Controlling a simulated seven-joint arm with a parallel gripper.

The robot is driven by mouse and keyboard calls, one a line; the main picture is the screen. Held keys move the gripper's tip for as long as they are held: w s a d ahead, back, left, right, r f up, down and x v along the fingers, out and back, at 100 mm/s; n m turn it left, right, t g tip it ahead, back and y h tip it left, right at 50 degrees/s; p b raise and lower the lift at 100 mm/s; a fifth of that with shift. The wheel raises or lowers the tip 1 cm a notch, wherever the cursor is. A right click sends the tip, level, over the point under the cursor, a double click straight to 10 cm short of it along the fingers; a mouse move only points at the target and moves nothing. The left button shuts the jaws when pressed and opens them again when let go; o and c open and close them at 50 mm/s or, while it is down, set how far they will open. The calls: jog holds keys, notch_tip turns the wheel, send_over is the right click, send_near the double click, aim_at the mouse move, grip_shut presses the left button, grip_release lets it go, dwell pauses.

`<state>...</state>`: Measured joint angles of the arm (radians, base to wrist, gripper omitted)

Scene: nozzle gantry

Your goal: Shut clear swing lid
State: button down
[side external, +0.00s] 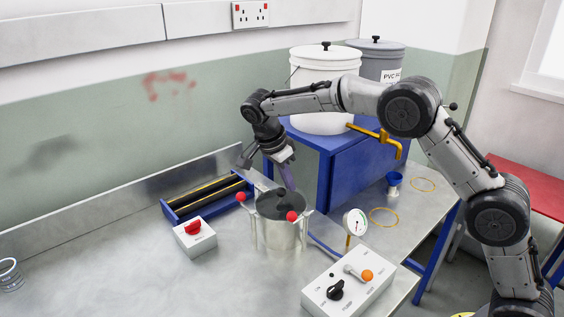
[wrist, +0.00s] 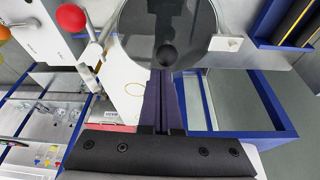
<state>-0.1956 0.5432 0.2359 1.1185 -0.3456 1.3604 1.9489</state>
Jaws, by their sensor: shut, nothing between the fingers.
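A metal pot (side external: 277,235) stands on the bench with a dark, see-through round lid (side external: 281,204) at its top. The lid looks about level with the rim, but I cannot tell whether it is fully seated. In the wrist view the lid (wrist: 180,22) fills the top middle, with a black knob (wrist: 167,55) near its lower edge. My gripper (side external: 290,187) is shut and empty, pointing down at the back of the lid. In the wrist view its fingertips (wrist: 165,75) are right by the knob; I cannot tell whether they touch.
Red-balled clamp arms (side external: 292,216) flank the pot. A dial gauge (side external: 355,222) and a control box (side external: 348,283) stand to the right. A switch box (side external: 195,237) and a blue-framed roller tray (side external: 207,196) are left. A blue stand (side external: 335,165) is behind.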

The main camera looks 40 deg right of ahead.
jog(key=d, duration=0.2)
jog(key=d+r, duration=0.1)
jog(key=shift+s+d, duration=0.35)
jog(key=shift+d, duration=0.05)
jog(key=v, duration=1)
notch_tip(320, 180, up, 9)
jog(key=t, duration=0.2)
send_over(301, 194)
jog(key=s, duration=0.6)
jog(key=s+d+r+n+t+y, duration=0.15)
jog(key=s+r, duration=0.25)
jog(key=s, duration=0.8)
jog(key=s+f+n+t+y, duration=0.1)
jog(key=s+f+n, duration=0.25)
jog(key=s, duration=0.25)
jog(key=s+f+n+t, duration=0.1)
jog(key=s+f+n, duration=0.1)
jog(key=s+n, duration=0.3)
jog(key=s+a+f+n+y, duration=0.1)
jog(key=s+a+f+n, duration=0.1)
jog(key=s+f+n, duration=0.3)
notch_tip(301, 194, down, 5)
jog(key=n, duration=0.4)
jog(key=shift+a+f, duration=0.2)
jog(key=shift+a, duration=0.15)
